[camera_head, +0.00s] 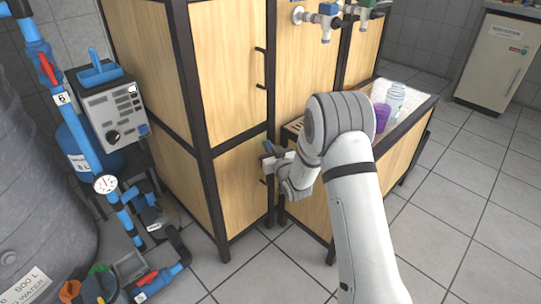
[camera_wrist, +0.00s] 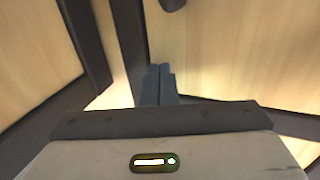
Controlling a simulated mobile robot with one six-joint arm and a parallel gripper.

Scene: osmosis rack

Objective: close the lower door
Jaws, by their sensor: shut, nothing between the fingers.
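The lower door (camera_head: 243,185) is a light wood panel in a dark frame, low on the cabinet in the head view. It looks roughly flush with the cabinet front, but my gripper covers part of its right edge, so a small gap cannot be ruled out. My gripper (camera_head: 268,151) is at that right edge, near the top of the door. In the wrist view its fingers (camera_wrist: 160,72) are together and empty, in front of dark frame bars and wood panels. A dark handle piece (camera_wrist: 172,3) shows at the top there. Contact with the door cannot be told.
The upper door (camera_head: 232,70) with a black handle (camera_head: 262,68) is above. A bench to the right holds a purple cup (camera_head: 381,117) and a clear bottle (camera_head: 395,98). Blue pipes and a grey tank (camera_head: 35,180) stand at left. Tiled floor (camera_head: 450,215) is clear at right.

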